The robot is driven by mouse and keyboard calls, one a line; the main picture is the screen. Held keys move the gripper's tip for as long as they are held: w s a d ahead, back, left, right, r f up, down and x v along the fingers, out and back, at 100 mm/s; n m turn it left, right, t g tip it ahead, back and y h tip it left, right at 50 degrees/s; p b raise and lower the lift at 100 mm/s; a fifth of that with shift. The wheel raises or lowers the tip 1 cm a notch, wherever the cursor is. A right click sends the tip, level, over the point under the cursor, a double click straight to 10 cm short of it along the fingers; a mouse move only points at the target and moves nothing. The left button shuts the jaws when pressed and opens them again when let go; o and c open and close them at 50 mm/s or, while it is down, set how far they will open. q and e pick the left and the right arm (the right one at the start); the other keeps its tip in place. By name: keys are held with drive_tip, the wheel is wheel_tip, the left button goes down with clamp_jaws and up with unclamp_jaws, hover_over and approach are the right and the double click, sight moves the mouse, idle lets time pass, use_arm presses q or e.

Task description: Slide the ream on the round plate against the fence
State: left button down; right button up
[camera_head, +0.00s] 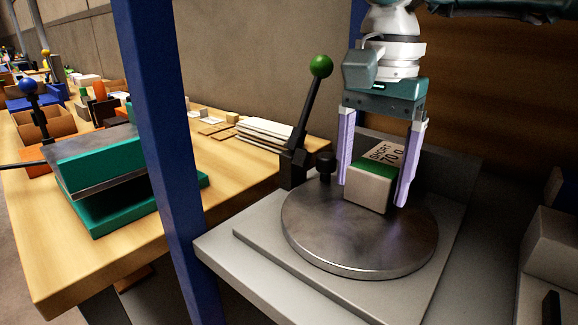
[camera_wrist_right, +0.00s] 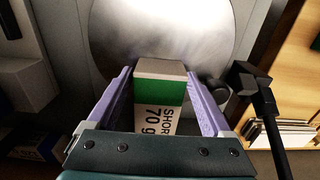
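The ream (camera_head: 369,188), a small cream block with a green band and printed label, sits on the round grey metal plate (camera_head: 310,236). In the right wrist view the ream (camera_wrist_right: 158,95) shows its green band and black lettering, with the plate (camera_wrist_right: 160,30) beyond it. My right gripper (camera_head: 374,195) points down with its pale purple fingers on either side of the ream; narrow gaps seem to show, so it looks open. A dark grey upright panel (camera_head: 446,172), probably the fence, stands behind the ream. Its contact with the ream is hidden. My left gripper is out of view.
A lever with a green knob (camera_head: 321,66) and a short dark knob (camera_head: 325,163) stand left of the plate. A blue post (camera_head: 160,140) rises in front of a wooden table (camera_head: 90,250) holding a green press (camera_head: 115,170) and white sheets (camera_head: 265,133).

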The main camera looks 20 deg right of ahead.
drive_tip(key=shift+o, duration=1)
wheel_tip(320, 180, up, 10)
drive_tip(key=shift+f, duration=0.15)
drive_tip(key=shift+r, duration=0.2)
